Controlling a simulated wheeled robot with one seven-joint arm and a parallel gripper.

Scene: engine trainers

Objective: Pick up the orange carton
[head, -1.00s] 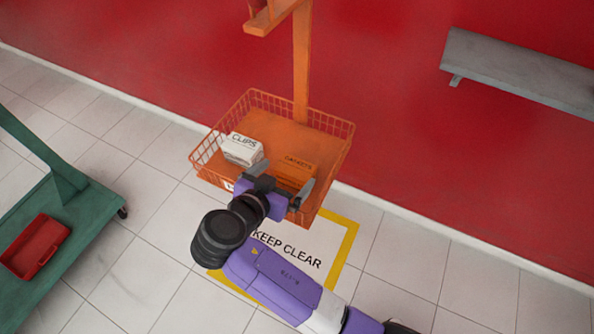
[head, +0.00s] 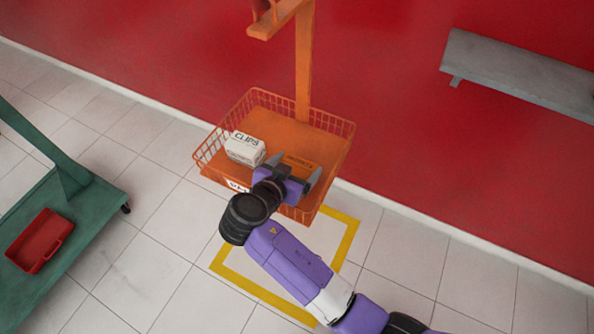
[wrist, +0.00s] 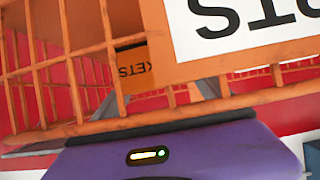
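The orange carton (head: 300,162), with dark lettering on top, sits in the orange wire basket (head: 338,153), towards its right front. Part of it is hidden by my gripper. My gripper (head: 295,168) is over the basket's front part, its grey fingers spread apart with the near part of the carton between or just below them. I cannot tell whether they touch it. In the wrist view the carton (wrist: 134,70) shows partly through the basket wires, with part of its lettering visible.
A white carton marked CLIPS (head: 245,149) stands left of the orange one. An orange post (head: 304,70) rises at the basket's back. A white label (wrist: 250,30) hangs on the basket front. A green cart (head: 80,225) with a red case (head: 40,241) stands left.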

